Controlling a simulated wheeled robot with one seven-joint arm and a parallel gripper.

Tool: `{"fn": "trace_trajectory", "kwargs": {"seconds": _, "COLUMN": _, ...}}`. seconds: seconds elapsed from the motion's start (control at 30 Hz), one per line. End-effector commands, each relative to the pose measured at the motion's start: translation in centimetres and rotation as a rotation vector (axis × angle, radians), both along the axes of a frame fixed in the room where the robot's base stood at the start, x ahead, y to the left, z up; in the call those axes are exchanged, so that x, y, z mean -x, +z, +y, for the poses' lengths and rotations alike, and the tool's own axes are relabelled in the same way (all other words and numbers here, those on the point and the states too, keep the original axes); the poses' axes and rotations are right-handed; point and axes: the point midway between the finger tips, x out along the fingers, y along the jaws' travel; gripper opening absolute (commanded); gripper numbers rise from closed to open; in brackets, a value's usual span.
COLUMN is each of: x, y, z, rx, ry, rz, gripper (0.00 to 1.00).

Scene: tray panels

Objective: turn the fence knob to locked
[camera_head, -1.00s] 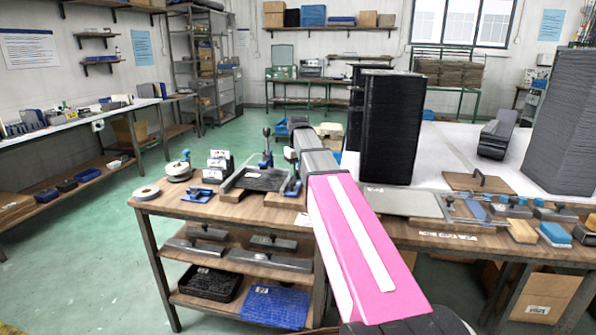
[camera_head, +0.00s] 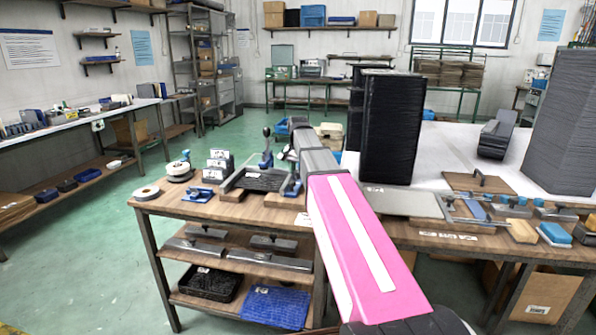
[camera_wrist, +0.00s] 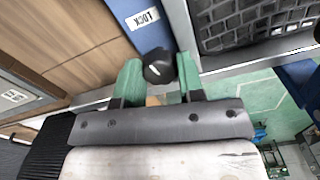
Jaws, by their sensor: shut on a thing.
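In the wrist view, a dark round fence knob (camera_wrist: 158,66) with a short white mark sits at the end of a blue block (camera_wrist: 150,34). A white label reading LOCK (camera_wrist: 142,18) is on that block. My gripper (camera_wrist: 159,76) has its two green fingers on either side of the knob and is shut on it. The white mark is small, and I cannot tell its exact setting. In the head view, my pink and grey arm hides the knob and the gripper; part of a blue fixture (camera_head: 293,187) shows beside the arm.
A black ribbed panel (camera_wrist: 255,25) lies beside the blue block in the wrist view. In the head view, a tall black stack (camera_head: 392,128) stands right of my arm. A tape roll (camera_head: 146,192) and several tools lie on the wooden bench (camera_head: 235,213). Green floor is clear at left.

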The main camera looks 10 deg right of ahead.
Motion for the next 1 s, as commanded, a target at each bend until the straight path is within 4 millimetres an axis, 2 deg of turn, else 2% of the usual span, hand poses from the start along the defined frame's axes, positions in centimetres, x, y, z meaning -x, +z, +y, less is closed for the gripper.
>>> {"fn": "trace_trajectory", "kwargs": {"seconds": 0.4, "x": 0.01, "y": 0.03, "z": 0.03, "rx": 0.0, "ry": -0.176, "rz": 0.0, "gripper": 0.12}}
{"fn": "trace_trajectory", "kwargs": {"seconds": 0.93, "x": 0.0, "y": 0.02, "z": 0.02, "rx": -0.001, "ry": -0.197, "rz": -0.001, "gripper": 0.12}}
{"fn": "trace_trajectory", "kwargs": {"seconds": 0.97, "x": 0.0, "y": 0.02, "z": 0.02, "rx": -0.001, "ry": -0.197, "rz": -0.001, "gripper": 0.42}}
{"fn": "trace_trajectory", "kwargs": {"seconds": 1.0, "x": 0.0, "y": 0.02, "z": 0.02, "rx": -0.001, "ry": -0.197, "rz": -0.001, "gripper": 0.55}}
